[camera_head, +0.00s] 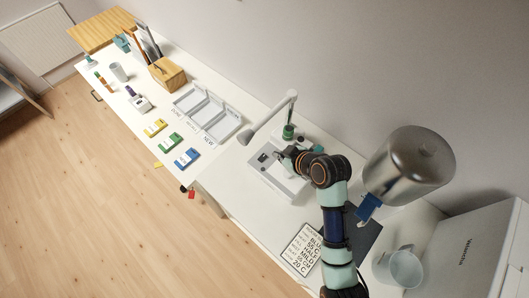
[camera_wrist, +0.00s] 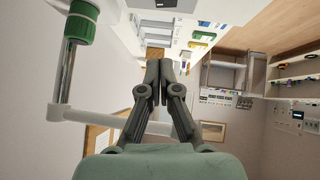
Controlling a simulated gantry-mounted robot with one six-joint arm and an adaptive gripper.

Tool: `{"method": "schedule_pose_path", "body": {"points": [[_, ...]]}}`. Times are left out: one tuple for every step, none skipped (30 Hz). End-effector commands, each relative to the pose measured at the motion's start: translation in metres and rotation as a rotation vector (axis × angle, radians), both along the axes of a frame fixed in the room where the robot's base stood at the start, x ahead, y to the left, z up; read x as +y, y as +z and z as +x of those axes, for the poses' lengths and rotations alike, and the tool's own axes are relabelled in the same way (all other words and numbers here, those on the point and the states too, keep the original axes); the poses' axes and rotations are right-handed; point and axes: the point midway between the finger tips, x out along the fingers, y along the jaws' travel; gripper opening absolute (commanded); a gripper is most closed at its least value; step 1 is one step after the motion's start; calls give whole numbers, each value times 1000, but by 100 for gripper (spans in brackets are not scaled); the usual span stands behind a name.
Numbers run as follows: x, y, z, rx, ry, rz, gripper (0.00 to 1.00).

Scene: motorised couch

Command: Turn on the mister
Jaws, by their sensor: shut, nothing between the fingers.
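A white device with a flat base (camera_head: 270,178), a dark panel (camera_head: 262,157) and a jointed white arm (camera_head: 268,118) stands on the counter, and I take it to be the mister. A green collar (camera_head: 288,131) sits at the foot of its arm; the collar (camera_wrist: 80,24) and the metal post (camera_wrist: 66,75) show at the left in the wrist view. My gripper (camera_wrist: 159,65) is shut and empty, its fingertips together. In the head view it is over or beside the base, partly hidden by my wrist, and I cannot tell whether it touches anything.
Grey trays (camera_head: 207,112) and yellow, green and blue boxes (camera_head: 170,142) lie left of the device. A metal tank (camera_head: 409,165), a pale jug (camera_head: 399,267) and a text card (camera_head: 302,249) are to the right. The post and arm stand close to my gripper.

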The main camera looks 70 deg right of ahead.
Motion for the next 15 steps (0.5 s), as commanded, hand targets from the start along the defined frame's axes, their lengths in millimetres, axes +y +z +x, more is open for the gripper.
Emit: {"method": "schedule_pose_path", "body": {"points": [[0, 1, 0, 0, 0, 0, 0], [0, 1, 0, 0, 0, 0, 0], [0, 1, 0, 0, 0, 0, 0], [0, 1, 1, 0, -1, 1, 0], [-1, 0, 1, -1, 0, 1, 0], [-1, -1, 2, -1, 0, 1, 0], [-2, -3, 4, -1, 0, 1, 0], [-3, -5, 6, -1, 0, 1, 0], [-5, -9, 9, 0, 1, 2, 0], [-6, -12, 12, 0, 1, 3, 0], [-8, -16, 15, 0, 1, 2, 0], [-11, -22, 20, 0, 2, 2, 0], [-13, -26, 24, 0, 2, 2, 0], [-16, -31, 28, 1, 2, 3, 0], [-19, -38, 34, 2, 1, 4, 0]]}}
